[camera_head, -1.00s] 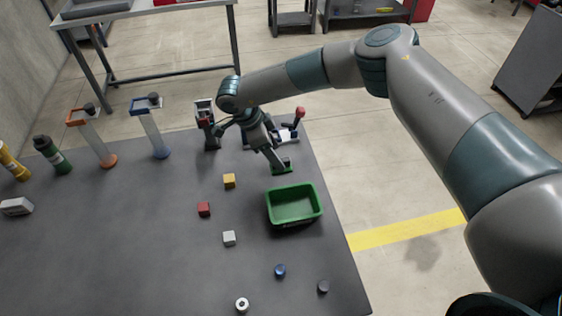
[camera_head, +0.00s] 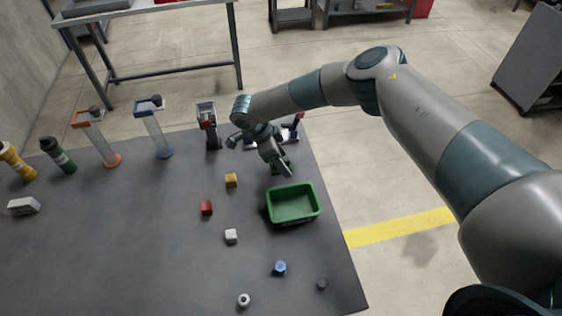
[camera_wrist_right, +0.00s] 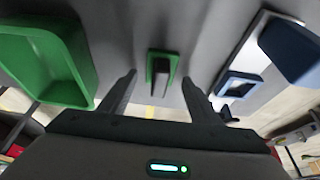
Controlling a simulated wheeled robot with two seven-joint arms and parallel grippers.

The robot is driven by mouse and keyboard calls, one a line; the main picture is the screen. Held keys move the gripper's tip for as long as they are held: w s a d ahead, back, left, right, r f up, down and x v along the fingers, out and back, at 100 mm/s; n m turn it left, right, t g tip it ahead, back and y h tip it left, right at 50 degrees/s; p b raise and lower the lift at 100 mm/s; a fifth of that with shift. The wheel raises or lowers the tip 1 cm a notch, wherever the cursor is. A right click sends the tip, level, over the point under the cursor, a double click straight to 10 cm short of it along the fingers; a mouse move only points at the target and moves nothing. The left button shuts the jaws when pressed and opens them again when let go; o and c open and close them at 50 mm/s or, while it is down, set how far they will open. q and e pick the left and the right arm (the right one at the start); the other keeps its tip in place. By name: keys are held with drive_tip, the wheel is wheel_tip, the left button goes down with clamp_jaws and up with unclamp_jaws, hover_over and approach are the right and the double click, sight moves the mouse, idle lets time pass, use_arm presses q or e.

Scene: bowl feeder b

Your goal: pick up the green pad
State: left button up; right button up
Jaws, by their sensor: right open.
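The green pad (camera_wrist_right: 151,72) lies on the table and shows ahead of my gripper in the right wrist view, with a dark upright grip on it. In the head view it is mostly hidden behind my right gripper (camera_head: 284,168), beyond the green bin. My right gripper is open and empty; in the wrist view its two fingers (camera_wrist_right: 158,80) stand apart, one on each side of the line to the pad. I cannot tell any contact between fingers and pad. My left gripper is not in view.
A green bin (camera_head: 293,217) stands close in front of the right gripper. Yellow (camera_head: 231,180), red (camera_head: 206,208) and white (camera_head: 231,236) blocks lie to its left. A dark stand (camera_head: 208,128) is behind left. A blue-framed piece (camera_wrist_right: 240,84) is at right in the wrist view.

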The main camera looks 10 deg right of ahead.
drive_tip(key=shift+f, duration=0.1)
idle(0.3)
drive_tip(key=c, duration=1.2)
drive_tip(key=shift+r, duration=0.2)
